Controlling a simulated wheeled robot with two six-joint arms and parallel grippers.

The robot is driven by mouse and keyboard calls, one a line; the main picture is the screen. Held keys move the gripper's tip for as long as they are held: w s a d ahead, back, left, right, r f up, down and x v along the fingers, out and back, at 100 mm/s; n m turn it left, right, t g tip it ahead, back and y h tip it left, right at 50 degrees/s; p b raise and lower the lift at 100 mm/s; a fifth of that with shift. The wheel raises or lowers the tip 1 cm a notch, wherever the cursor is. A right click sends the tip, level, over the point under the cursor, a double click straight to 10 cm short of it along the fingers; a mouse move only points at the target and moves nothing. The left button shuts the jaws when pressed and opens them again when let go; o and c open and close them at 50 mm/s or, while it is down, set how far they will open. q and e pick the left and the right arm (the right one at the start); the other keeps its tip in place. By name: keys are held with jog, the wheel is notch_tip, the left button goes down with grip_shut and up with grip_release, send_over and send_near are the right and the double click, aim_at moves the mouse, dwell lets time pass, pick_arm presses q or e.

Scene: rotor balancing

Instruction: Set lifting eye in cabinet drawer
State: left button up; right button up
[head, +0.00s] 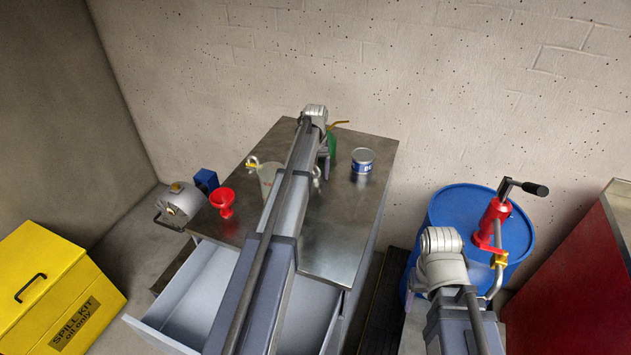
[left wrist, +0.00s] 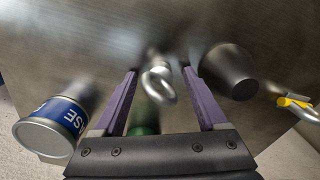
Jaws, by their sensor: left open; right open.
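The lifting eye (left wrist: 160,85) is a shiny metal ring on a short stem, standing on the cabinet top. In the left wrist view it lies between the spread purple fingers of my left gripper (left wrist: 158,80), which is open; I see no grip on it. In the head view a small part of the lifting eye (head: 317,173) shows beside my left arm, which hides much of the gripper. The cabinet drawer (head: 183,309) is pulled open at the front, its visible inside pale and bare; my left arm crosses over it. My right arm is at the right, its fingers hidden.
On the cabinet top (head: 335,240) stand a blue-labelled tin (head: 362,161), a grey tapered vessel (head: 268,176), a shackle (head: 253,161), a green can (head: 331,144) and a red funnel (head: 223,202). A blue drum (head: 470,208) with a red pump stands right; a yellow spill-kit box (head: 50,275) left.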

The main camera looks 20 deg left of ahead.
pick_arm(q)
jog(key=shift+c, duration=0.4)
grip_shut()
dwell(0.4)
